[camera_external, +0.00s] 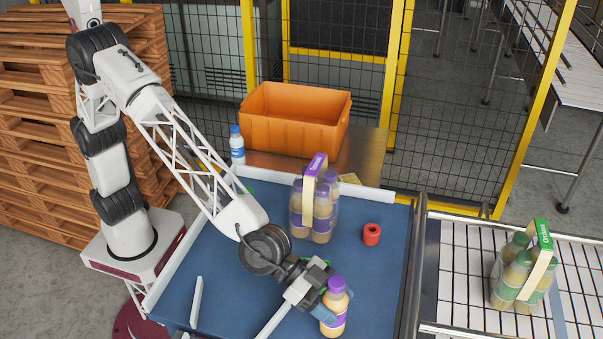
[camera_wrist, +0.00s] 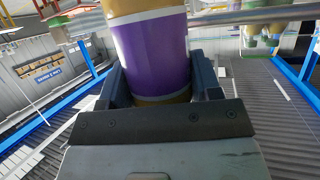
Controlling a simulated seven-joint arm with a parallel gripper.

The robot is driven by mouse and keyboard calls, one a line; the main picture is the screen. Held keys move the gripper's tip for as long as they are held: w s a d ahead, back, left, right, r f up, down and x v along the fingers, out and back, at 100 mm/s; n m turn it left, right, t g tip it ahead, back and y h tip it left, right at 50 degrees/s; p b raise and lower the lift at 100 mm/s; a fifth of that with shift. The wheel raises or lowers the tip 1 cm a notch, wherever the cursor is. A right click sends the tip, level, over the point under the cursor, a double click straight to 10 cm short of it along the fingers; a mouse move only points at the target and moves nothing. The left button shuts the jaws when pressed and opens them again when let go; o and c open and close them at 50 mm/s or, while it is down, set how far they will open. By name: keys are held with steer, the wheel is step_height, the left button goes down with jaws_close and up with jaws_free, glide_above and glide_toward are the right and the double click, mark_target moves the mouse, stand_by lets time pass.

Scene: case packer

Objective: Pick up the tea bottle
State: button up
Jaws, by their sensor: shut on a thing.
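The tea bottle (camera_external: 335,308) has a purple cap, a pale tan body and a purple label band. It stands near the front right of the blue table, looking upright in the external view. My gripper (camera_external: 326,300) is shut on it from the left side. In the wrist view the bottle's purple label (camera_wrist: 152,52) fills the space between my two dark fingers (camera_wrist: 160,85). Whether its base touches the table is hard to tell.
An orange crate (camera_external: 290,134) and a water bottle (camera_external: 237,146) stand farther back. A green-handled pack (camera_external: 515,278) sits on the right conveyor.

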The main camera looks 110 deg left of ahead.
mark_target(337, 281)
steer(key=shift+r, duration=4.9)
